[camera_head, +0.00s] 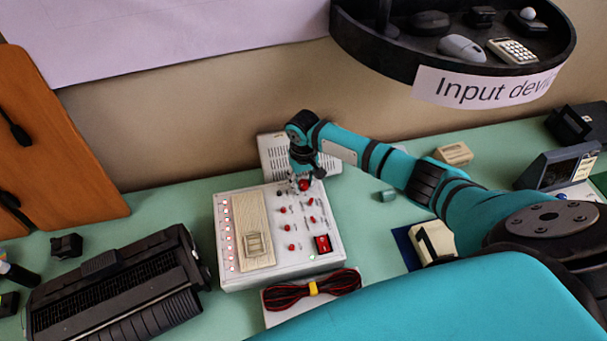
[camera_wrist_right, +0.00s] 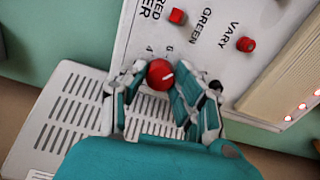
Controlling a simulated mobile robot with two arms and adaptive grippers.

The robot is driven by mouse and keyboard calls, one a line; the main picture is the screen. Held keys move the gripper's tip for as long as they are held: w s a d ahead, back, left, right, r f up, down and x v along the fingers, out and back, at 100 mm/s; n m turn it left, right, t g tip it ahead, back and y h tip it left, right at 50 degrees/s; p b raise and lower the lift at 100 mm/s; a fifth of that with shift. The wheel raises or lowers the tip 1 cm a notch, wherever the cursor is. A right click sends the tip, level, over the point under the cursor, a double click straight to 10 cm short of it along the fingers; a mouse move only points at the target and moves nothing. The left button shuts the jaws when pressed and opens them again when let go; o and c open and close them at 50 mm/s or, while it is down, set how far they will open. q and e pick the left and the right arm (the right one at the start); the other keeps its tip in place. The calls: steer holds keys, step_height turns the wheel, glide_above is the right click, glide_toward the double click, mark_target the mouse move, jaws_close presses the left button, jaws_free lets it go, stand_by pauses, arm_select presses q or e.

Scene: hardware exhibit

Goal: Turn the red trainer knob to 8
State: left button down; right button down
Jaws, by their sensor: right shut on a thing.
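The white trainer box (camera_head: 329,217) stands on the green table in the head view, with small red knobs and switches on its top. My right gripper (camera_head: 302,182) reaches down at its far edge. In the right wrist view the fingers of this gripper (camera_wrist_right: 160,85) are closed around the round red knob (camera_wrist_right: 160,73). The knob has a short white pointer line on top. Printed numbers 4 and 6 show beside it; other scale numbers are hidden or unclear. The red knob also shows in the head view (camera_head: 304,185). My left gripper is not in view.
A vented white box (camera_head: 270,150) stands behind the trainer. Red and black cables (camera_head: 310,290) lie in front of it, and a black printer-like device (camera_head: 115,290) at left. A dark shelf (camera_head: 390,55) hangs above right. Another red knob (camera_wrist_right: 246,44) is near the gripper.

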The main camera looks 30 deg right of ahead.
mark_target(303, 183)
steer(key=shift+r+m+p, duration=0.1)
steer(key=shift+m+p, duration=0.25)
steer(key=shift+m, duration=0.15)
steer(key=c, duration=1)
jaws_free()
step_height(303, 183, up, 12)
steer(key=shift+f, duration=0.1)
